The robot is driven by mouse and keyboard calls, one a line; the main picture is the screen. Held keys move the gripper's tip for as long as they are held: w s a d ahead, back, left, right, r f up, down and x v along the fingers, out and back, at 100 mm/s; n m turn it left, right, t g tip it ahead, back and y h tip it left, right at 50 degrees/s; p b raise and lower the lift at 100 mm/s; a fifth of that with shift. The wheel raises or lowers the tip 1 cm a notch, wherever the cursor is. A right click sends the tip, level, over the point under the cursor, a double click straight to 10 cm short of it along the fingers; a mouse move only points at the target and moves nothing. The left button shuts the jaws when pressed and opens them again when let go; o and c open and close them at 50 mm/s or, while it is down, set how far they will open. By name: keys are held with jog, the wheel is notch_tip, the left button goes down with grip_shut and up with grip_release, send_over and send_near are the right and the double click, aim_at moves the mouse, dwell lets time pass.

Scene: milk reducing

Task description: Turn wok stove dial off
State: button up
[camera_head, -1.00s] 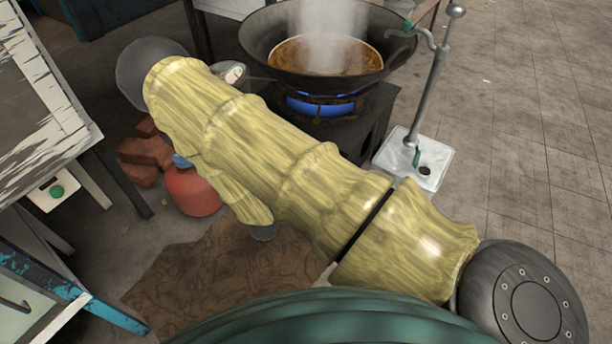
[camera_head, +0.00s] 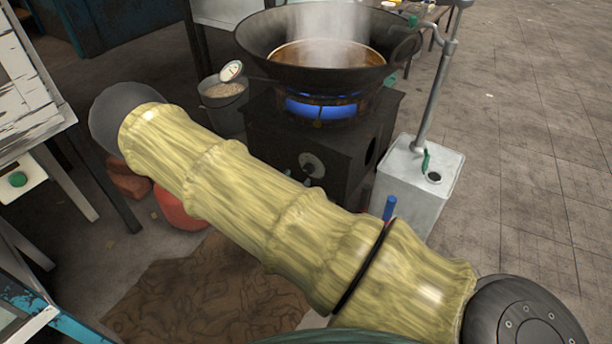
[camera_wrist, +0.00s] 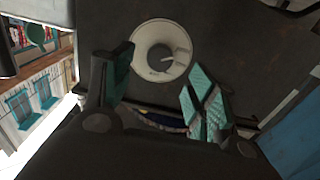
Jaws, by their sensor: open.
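The wok stove (camera_head: 365,150) is a dark box with a blue flame (camera_head: 322,107) burning under the wok (camera_head: 330,50). Its dial (camera_head: 312,165) is a round pale disc on the front face, just above my arm in the head view. In the wrist view the dial (camera_wrist: 161,50) shows as a whitish disc with a grey knob in its middle. My gripper (camera_wrist: 157,85) is open and empty, its teal-padded fingers apart, with the dial ahead between and beyond the tips. The head view does not show my gripper.
A white metal can (camera_head: 420,180) with a pipe stands right of the stove. A bucket (camera_head: 225,105) stands left of it. A red rounded object (camera_head: 180,210) and a brown mat (camera_head: 200,295) lie below my arm. Open paved floor is at the right.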

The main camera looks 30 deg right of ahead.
aim_at(307, 171)
jog(key=shift+b+x, duration=1.1)
jog(key=shift+x, duration=2.25)
jog(key=c, duration=1)
